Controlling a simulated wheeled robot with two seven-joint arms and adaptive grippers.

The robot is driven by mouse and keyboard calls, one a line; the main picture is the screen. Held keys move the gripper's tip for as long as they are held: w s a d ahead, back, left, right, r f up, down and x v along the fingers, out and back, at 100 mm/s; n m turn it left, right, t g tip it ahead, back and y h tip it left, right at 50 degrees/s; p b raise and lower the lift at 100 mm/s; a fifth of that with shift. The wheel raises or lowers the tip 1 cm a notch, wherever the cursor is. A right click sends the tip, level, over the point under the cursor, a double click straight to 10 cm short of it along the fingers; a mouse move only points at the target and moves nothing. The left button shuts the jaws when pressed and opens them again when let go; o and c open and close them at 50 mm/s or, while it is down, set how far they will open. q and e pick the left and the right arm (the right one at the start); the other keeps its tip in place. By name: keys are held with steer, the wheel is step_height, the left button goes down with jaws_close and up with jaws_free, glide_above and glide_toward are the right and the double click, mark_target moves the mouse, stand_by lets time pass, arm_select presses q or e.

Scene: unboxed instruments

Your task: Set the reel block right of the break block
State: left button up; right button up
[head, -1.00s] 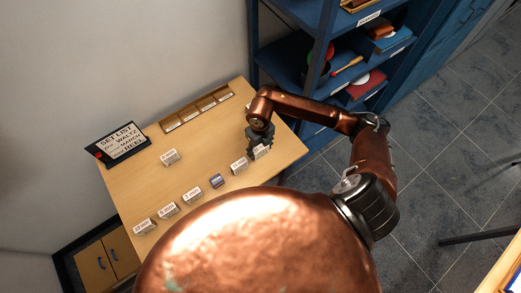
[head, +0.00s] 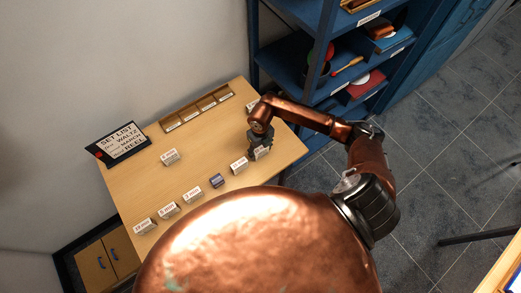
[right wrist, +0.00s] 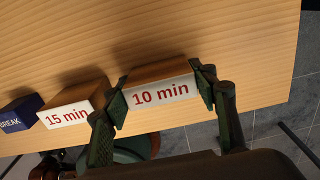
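A small dark blue block marked BREAK (right wrist: 15,115) stands at the left edge of the right wrist view; in the head view it is the blue block (head: 217,180) in the front row. To its right is a white-faced block marked 15 min (right wrist: 68,115), then one marked 10 min (right wrist: 160,92). My right gripper (right wrist: 162,95) has a finger against each end of the 10 min block, which stands on the table. No block legibly reads reel; the set list sign (head: 123,146) lists WALTZ, MARCH and REEL. My left gripper is not in view.
Several white blocks (head: 168,209) stand left of the BREAK block, and a lone one (head: 170,157) farther back. A wooden tray (head: 197,111) lies at the table's back edge. Blue shelves (head: 290,70) rise behind. The middle of the table (head: 205,150) is clear.

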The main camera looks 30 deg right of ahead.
mark_target(260, 149)
steer(key=o, duration=0.4)
step_height(260, 149, up, 12)
steer(key=shift+r, duration=0.15)
stand_by(0.4)
